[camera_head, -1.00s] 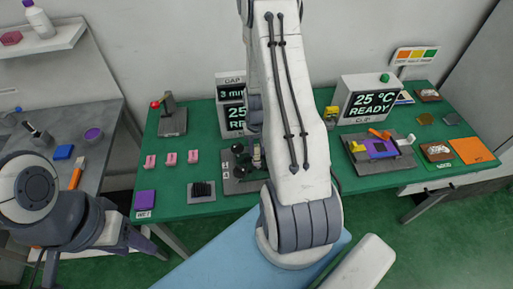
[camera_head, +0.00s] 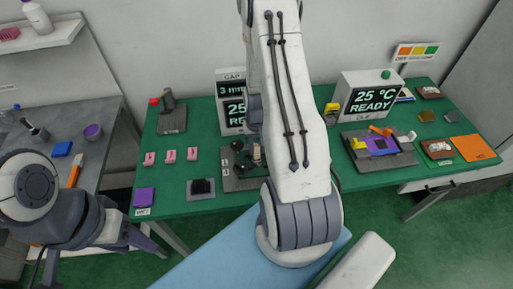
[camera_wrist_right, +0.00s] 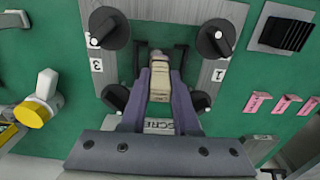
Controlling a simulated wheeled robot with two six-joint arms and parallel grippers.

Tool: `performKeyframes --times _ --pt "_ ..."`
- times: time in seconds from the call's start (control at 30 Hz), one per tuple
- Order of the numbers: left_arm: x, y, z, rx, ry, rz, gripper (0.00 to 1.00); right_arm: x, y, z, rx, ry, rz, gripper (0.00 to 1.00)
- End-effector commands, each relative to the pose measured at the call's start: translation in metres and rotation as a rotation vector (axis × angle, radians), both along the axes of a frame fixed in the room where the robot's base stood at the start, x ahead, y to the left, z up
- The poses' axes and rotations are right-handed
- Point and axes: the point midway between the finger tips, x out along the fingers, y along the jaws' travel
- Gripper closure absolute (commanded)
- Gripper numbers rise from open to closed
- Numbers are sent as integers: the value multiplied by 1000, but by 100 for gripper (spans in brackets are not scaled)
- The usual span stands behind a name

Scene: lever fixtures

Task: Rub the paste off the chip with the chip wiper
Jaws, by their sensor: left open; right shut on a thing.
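My right gripper (camera_wrist_right: 160,85) has purple fingers shut on a small beige block (camera_wrist_right: 160,84), perhaps the chip wiper. It is over a grey plate (camera_wrist_right: 215,75) with black round knobs, numbers and a partly hidden label. I cannot tell whether the block touches what is under it. In the head view my right arm hides most of this gripper. A purple piece (camera_head: 381,146) with a darker square sits in a grey fixture with an orange lever at the right; which part is the chip, and any paste, I cannot make out. My left gripper (camera_head: 150,243) is open and empty at the lower left.
Pink clips (camera_head: 170,156), a black finned block (camera_head: 202,187) and a purple pad (camera_head: 144,197) lie on the left of the green table. A lever stand (camera_head: 171,115) is behind them. Two displays stand at the back. An orange sheet (camera_head: 471,148) lies far right.

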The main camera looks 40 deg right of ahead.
Motion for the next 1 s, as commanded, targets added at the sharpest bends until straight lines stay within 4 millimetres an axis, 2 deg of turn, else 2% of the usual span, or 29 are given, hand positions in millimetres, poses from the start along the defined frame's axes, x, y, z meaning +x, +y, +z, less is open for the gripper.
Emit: performKeyframes --times 0.47,1.0 --pt "0 0 -3 0 0 0 50 0 -1 -4 0 0 0 100" --pt "0 0 -1 0 0 0 50 -4 -15 -2 0 0 0 100"
